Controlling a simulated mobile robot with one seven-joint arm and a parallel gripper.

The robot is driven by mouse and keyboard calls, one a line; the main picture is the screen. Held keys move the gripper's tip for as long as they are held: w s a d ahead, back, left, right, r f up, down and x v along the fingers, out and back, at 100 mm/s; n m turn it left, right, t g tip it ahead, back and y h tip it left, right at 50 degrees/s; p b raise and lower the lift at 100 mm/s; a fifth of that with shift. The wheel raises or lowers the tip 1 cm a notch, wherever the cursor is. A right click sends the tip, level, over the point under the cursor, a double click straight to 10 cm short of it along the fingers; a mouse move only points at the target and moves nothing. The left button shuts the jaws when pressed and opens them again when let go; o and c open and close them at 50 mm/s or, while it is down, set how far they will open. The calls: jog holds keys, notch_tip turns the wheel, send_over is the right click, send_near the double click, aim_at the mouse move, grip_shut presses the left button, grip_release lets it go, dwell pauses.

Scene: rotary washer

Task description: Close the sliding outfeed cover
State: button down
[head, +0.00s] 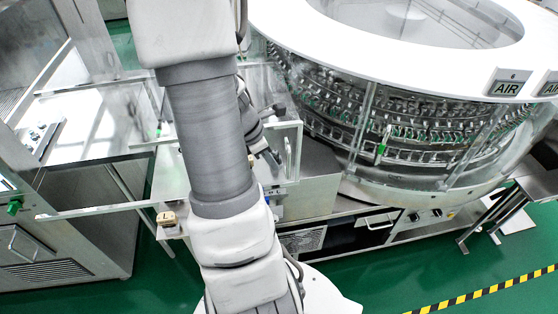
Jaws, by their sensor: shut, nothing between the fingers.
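A clear panel with a pale frame (299,150), which looks like the sliding outfeed cover, stands at the left side of the round washer. A slim upright handle (288,154) shows on it. How far the cover stands open is hard to tell, since my arm hides its left part. My gripper (272,159) is small and dark, partly behind my arm, just left of the handle. It is shut and empty. I cannot tell whether it touches the cover.
The round washer (420,185) with clear walls and a white top fills the right. A bench with clear guards (95,135) and a steel cabinet (60,245) stand at the left. Green floor (385,285) is free in front, with a yellow-black stripe (490,291) at lower right.

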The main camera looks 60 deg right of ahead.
jog(key=w+a+v, duration=0.1)
jog(key=v, duration=0.9)
jog(key=shift+a+p, duration=0.2)
jog(key=shift+p, duration=0.2)
jog(key=shift+w+a, duration=0.1)
